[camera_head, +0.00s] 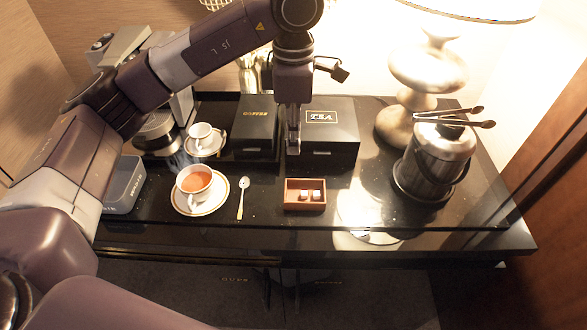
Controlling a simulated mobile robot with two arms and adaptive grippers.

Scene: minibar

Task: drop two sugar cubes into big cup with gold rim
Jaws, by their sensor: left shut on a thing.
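The big cup with gold rim (196,180) holds reddish-orange tea and stands on a gold-rimmed saucer (217,203) at the left of the dark counter. A small reddish-brown box (305,205) to its right holds two white sugar cubes (310,195). My left gripper (293,148) points down above the counter, behind the small box and in front of the black tea box. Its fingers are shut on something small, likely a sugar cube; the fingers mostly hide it. My right gripper is not in view.
A spoon (243,197) lies between saucer and small box. A smaller cup (201,133) stands behind. The coffee box (256,128) and tea box (335,142) are at the back. A lamp (427,70) and an ice bucket (437,155) with tongs (455,117) stand right.

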